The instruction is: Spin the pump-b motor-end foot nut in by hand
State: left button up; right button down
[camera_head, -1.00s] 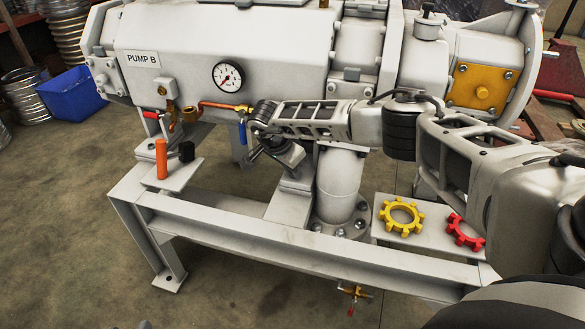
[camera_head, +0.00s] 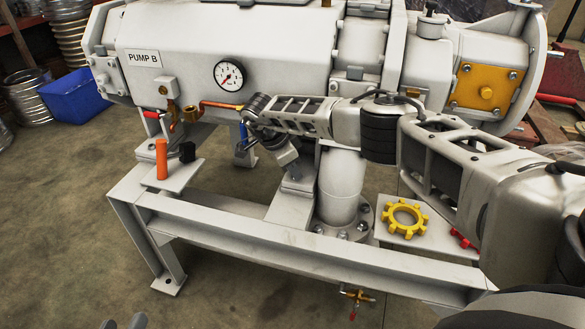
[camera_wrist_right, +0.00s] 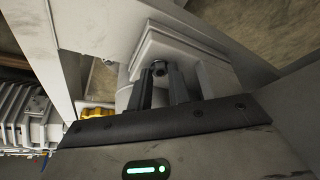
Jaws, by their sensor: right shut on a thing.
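In the right wrist view, the foot nut (camera_wrist_right: 159,68) is a small dark ring on the pale foot (camera_wrist_right: 195,50) of the pump. The two dark fingers of my right gripper (camera_wrist_right: 161,80) stand on either side of it, with their tips at the nut. In the head view my right arm reaches in from the right, and its gripper (camera_head: 287,158) points down at the foot under pump B (camera_head: 190,65); the nut is hidden there. A grey tip of my left gripper (camera_head: 138,321) just shows at the bottom edge; its jaws cannot be made out.
A grey steel frame (camera_head: 250,235) runs below the pump. A yellow toothed ring (camera_head: 403,219) lies on the right plate, with a red one (camera_head: 463,238) partly behind my arm.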

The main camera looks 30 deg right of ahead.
jog(key=c, duration=1.3)
grip_release()
jog(key=shift+r, duration=0.1)
